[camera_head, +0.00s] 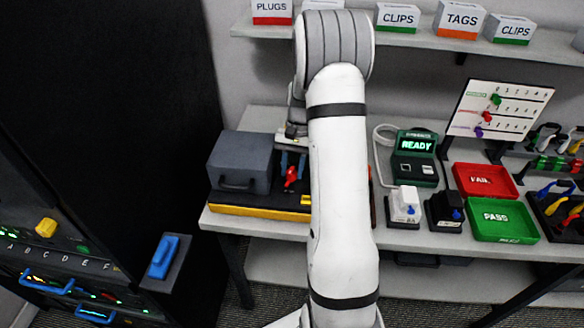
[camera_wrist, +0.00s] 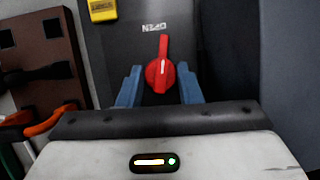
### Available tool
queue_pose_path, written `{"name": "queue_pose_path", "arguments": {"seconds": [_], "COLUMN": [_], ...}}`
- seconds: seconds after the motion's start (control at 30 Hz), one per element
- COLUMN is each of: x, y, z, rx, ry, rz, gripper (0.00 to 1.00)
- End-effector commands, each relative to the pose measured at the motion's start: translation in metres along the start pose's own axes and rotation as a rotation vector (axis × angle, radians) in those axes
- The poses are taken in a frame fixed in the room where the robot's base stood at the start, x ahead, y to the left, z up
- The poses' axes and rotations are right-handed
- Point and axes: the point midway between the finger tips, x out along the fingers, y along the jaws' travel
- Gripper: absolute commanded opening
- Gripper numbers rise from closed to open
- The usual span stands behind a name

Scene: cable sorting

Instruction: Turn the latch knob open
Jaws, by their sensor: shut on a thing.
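The red latch knob (camera_wrist: 160,73) sits on a dark panel in the wrist view. Its narrow handle points up in that view, toward an upside-down OPEN label (camera_wrist: 153,26). My gripper (camera_wrist: 159,84) has one blue finger on each side of the knob's round part and is shut on it. The exact contact is hard to see. In the head view the red knob (camera_head: 291,177) shows just left of my white arm, below my blue fingers (camera_head: 292,160). My arm hides part of the bench to the right of it.
A grey case (camera_head: 240,160) with a handle stands left of the knob, above a yellow edge. Right of my arm are a READY device (camera_head: 415,157), a red FAIL tray (camera_head: 485,181) and a green PASS tray (camera_head: 503,221). A black cabinet fills the left.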

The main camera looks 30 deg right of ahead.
Motion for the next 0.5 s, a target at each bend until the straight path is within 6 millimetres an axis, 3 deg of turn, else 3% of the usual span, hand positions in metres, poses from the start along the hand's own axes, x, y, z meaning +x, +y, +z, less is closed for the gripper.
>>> {"name": "queue_pose_path", "arguments": {"seconds": [0.07,0.1,0.2,0.5], "x": [-0.0030,-0.0030,-0.0026,-0.0061], "y": [-0.0011,-0.0011,-0.0010,-0.0006], "z": [-0.0014,-0.0014,-0.0011,-0.0012], "rx": [0.000,0.000,0.000,0.000], "ry": [0.009,0.009,0.007,0.006], "rz": [-0.003,-0.003,-0.003,-0.002], "gripper": [0.09,0.33,0.41,0.41]}}
